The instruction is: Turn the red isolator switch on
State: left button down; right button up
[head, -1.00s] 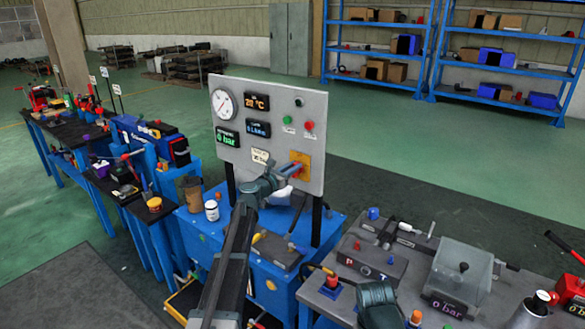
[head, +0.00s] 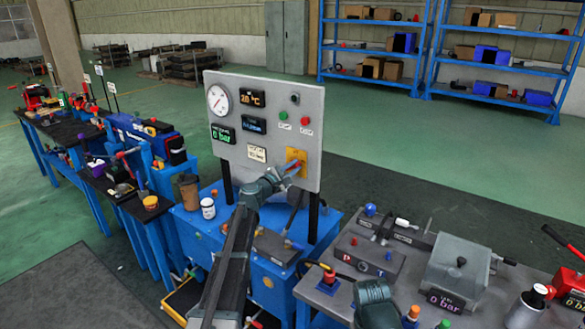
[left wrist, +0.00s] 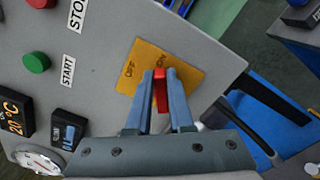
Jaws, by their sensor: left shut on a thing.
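The grey control panel (head: 235,160) stands upright on a blue cabinet. The red isolator switch handle (left wrist: 161,92) sits on a yellow plate (left wrist: 182,66) marked OFF and ON; this plate also shows at the panel's lower right in the head view (head: 297,154). My left gripper (head: 292,168) reaches the switch, and in the left wrist view its two fingers (left wrist: 160,76) are closed on either side of the red handle. The handle lies in line with the fingers, its far end near the ON label.
A green button (head: 283,115) and a red button (head: 305,120) sit above the switch. A gauge (head: 218,99) and lit displays fill the panel's left. A grey bench (head: 340,300) with a lidded box (head: 458,264) stands at the right.

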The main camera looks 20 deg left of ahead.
pick_arm(q)
jog(key=m, duration=0.2)
jog(key=f+m, duration=0.1)
jog(key=m, duration=0.1)
jog(key=m+b, duration=0.1)
jog(key=m, duration=0.1)
jog(key=shift+s+d+f+m, duration=0.15)
jog(key=shift+d+f+m, duration=0.1)
jog(key=shift+m, duration=0.05)
dwell(0.5)
jog(key=c, duration=0.8)
grip_release()
jog(key=v, duration=1.3)
jog(key=shift+s+a, duration=0.15)
jog(key=shift+s, duration=0.2)
